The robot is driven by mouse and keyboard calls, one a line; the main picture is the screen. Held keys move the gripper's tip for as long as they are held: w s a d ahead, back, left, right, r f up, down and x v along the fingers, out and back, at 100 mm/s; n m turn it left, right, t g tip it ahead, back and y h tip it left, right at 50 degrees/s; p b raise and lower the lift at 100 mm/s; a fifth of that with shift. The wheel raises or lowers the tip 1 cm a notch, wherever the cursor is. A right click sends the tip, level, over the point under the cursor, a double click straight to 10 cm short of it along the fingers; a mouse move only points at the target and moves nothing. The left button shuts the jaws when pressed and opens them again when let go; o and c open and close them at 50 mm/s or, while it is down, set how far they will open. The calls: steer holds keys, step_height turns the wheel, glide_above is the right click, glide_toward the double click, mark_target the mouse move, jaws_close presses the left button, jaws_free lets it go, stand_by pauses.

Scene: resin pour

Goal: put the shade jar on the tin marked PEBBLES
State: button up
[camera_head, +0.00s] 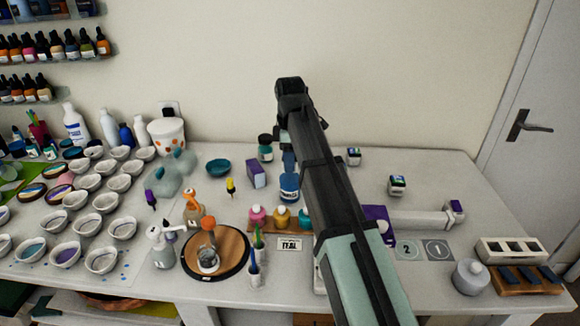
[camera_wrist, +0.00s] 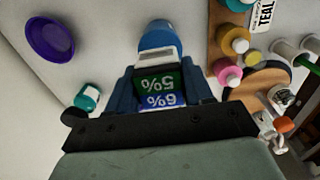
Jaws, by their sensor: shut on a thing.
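My gripper (camera_head: 288,162) points down near the middle of the table. The jar is hard to make out in the head view. A blue container (camera_head: 289,187) with a white label stands just under the fingertips. It also shows just beyond the jar in the wrist view (camera_wrist: 156,38). Its lettering is unreadable, and I cannot tell whether the jar touches it. No PEBBLES marking is legible.
A teal jar (camera_head: 265,149) and a purple box (camera_head: 256,173) stand left of the gripper. Pink (camera_head: 258,215) and yellow (camera_head: 281,217) pots stand in front. Two small labelled jars (camera_head: 354,156) (camera_head: 397,185) stand right. A purple dish (camera_wrist: 50,39) shows in the wrist view.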

steer(key=shift+f, duration=1.45)
steer(key=o, duration=1.1)
steer(key=shift+f, duration=0.15)
step_height(320, 180, up, 12)
steer(key=shift+r, duration=0.2)
steer(key=shift+o, duration=0.2)
